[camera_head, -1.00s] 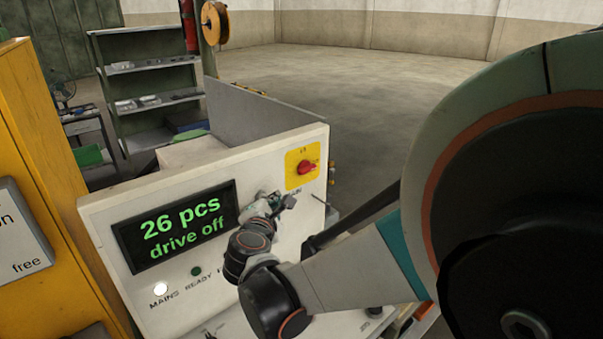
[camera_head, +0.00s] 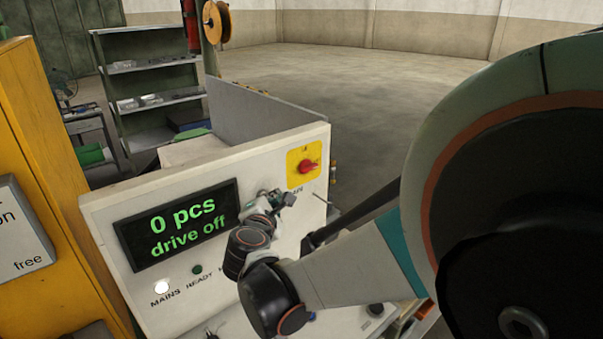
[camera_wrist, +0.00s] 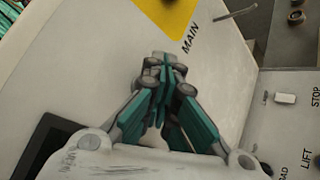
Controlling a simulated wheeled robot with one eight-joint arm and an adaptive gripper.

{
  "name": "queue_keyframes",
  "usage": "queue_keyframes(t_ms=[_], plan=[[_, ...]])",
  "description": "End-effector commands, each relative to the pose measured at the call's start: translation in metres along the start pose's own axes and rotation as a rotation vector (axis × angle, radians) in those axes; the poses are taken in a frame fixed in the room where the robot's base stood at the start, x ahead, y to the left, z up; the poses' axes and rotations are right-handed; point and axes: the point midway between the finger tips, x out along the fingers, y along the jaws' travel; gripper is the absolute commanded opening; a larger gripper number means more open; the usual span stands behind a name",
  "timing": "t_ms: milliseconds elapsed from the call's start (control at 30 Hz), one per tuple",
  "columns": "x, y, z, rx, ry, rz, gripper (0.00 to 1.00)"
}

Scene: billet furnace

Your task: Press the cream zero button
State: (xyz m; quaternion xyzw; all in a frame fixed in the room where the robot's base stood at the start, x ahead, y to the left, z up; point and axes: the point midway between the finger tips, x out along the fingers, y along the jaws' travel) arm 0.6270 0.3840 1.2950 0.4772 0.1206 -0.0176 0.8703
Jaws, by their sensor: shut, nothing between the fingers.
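My gripper (camera_head: 270,200) is shut and empty, close in front of the pale machine panel (camera_head: 105,225), right of the display. In the wrist view its green and grey fingers (camera_wrist: 166,68) are closed together over the panel near the word MAIN. I cannot make out the cream zero button; the gripper covers that part of the panel, and contact cannot be told. The display (camera_head: 178,224) reads "0 pcs" and "drive off" in green.
A red rotary switch (camera_head: 308,167) on a yellow plate sits just above and right of the gripper. A lit white MAINS lamp (camera_head: 162,287) and a dark green READY lamp (camera_head: 197,269) are below the display. A yellow cabinet (camera_head: 45,180) stands at left.

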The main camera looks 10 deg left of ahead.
Motion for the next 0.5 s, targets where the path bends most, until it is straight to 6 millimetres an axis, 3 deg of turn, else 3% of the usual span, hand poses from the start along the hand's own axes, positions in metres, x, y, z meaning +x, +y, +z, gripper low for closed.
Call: queue_keyframes(t_ms=[500], plan=[[-0.0104, -0.008, 0.0075, 0.0, 0.0, 0.0, 0.0]])
